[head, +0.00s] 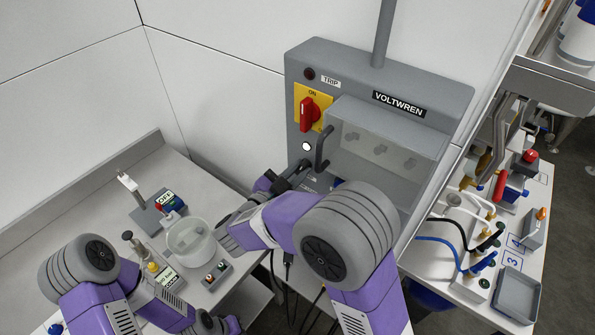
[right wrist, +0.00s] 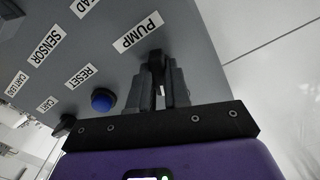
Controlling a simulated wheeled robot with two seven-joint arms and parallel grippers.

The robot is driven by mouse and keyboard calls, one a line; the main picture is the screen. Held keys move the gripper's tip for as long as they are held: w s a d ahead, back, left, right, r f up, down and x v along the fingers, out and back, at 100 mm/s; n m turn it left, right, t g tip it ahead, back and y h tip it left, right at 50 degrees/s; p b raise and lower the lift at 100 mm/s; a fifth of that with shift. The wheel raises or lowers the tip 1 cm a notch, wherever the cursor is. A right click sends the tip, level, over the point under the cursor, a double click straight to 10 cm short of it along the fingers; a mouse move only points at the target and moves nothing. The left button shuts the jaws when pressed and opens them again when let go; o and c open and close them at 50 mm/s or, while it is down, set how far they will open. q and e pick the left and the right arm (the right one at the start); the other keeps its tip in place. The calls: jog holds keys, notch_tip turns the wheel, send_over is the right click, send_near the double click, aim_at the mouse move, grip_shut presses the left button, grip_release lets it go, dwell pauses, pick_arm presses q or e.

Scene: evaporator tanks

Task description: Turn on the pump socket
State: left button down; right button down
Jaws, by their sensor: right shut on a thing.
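The grey Voltwren control box (head: 379,83) is on the wall in the head view. In the right wrist view its panel carries a PUMP label (right wrist: 138,32) and a black knob (right wrist: 155,58) just by the label. My right gripper (right wrist: 160,80) is shut on this black knob, one finger on each side. In the head view my right gripper (head: 296,172) is at the lower left of the box, and the knob cannot be made out there. My left arm is low at the left; its gripper end (head: 212,324) is at the bottom edge, its fingers unclear.
A red rotary switch (head: 308,113) on a yellow plate and a clear cover with a dark handle (head: 323,147) are above my right gripper. A blue button (right wrist: 102,101) is near the RESET label. A bench with a clear beaker (head: 190,243) is at the left.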

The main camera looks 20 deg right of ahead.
jog(key=n+p, duration=0.1)
jog(key=p, duration=0.1)
jog(key=n+p, duration=0.2)
jog(key=p, duration=0.1)
jog(key=shift+r+n, duration=0.25)
jog(key=shift+n, duration=0.05)
jog(key=shift+f+n+p, duration=0.15)
jog(key=shift+n+p, duration=0.45)
jog(key=shift+p, duration=0.15)
jog(key=shift+f, duration=0.1)
jog(key=c, duration=1.1)
grip_release()
jog(key=b+v, duration=0.1)
jog(key=v, duration=0.6)
jog(key=shift+s+a, duration=0.2)
jog(key=shift+a, duration=0.1)
